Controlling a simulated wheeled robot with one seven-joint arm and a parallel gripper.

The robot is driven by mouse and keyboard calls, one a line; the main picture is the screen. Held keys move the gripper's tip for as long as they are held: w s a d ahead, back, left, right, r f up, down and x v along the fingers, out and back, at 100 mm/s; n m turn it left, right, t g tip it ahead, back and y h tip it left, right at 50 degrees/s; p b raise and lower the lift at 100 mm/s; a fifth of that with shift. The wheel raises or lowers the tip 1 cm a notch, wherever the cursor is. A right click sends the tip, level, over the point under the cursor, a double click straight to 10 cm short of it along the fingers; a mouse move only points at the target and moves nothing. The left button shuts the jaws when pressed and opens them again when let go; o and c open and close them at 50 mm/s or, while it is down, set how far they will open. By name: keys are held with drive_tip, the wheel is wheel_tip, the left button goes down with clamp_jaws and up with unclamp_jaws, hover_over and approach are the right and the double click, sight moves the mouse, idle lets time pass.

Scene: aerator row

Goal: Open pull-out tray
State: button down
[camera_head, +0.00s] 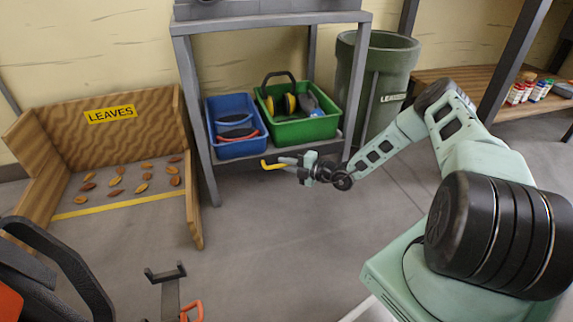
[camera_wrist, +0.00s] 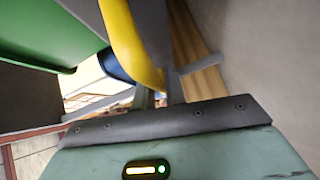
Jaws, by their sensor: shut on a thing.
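A grey pull-out tray (camera_head: 335,146) sits low in a grey metal frame, carrying a blue bin (camera_head: 233,127) and a green bin (camera_head: 297,128). A yellow bar-like handle (camera_head: 272,166) shows at its front edge. My gripper (camera_head: 287,161) is at this front edge, shut on the yellow handle. In the wrist view the yellow handle (camera_wrist: 133,48) runs down to my fingers (camera_wrist: 158,92), and the green bin (camera_wrist: 48,32) is close by on the left. My gripper hides part of the handle. I cannot tell how far out the tray is.
A wooden leaves bin (camera_head: 110,150) with brown leaves stands at left. A dark green trash can (camera_head: 383,85) stands right of the frame. A wooden shelf (camera_head: 450,80) with small bottles is at the far right. The floor (camera_head: 270,250) in front is largely clear.

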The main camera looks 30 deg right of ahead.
drive_tip(key=shift+s+a+r+p, duration=0.15)
drive_tip(key=shift+s+p, duration=0.4)
drive_tip(key=s+a+p, duration=0.3)
drive_tip(key=s+p, duration=0.4)
drive_tip(key=s, duration=0.6)
drive_tip(key=s+a+p, duration=0.4)
drive_tip(key=s+p, duration=0.3)
drive_tip(key=s, duration=0.6)
drive_tip(key=shift+s+a, duration=0.2)
drive_tip(key=shift+a, duration=0.1)
drive_tip(key=c, duration=1.5)
unclamp_jaws()
drive_tip(key=shift+o, duration=0.2)
drive_tip(key=p+v, duration=0.4)
drive_tip(key=v, duration=1.3)
drive_tip(key=shift+d, duration=0.15)
drive_tip(key=shift+s, duration=0.1)
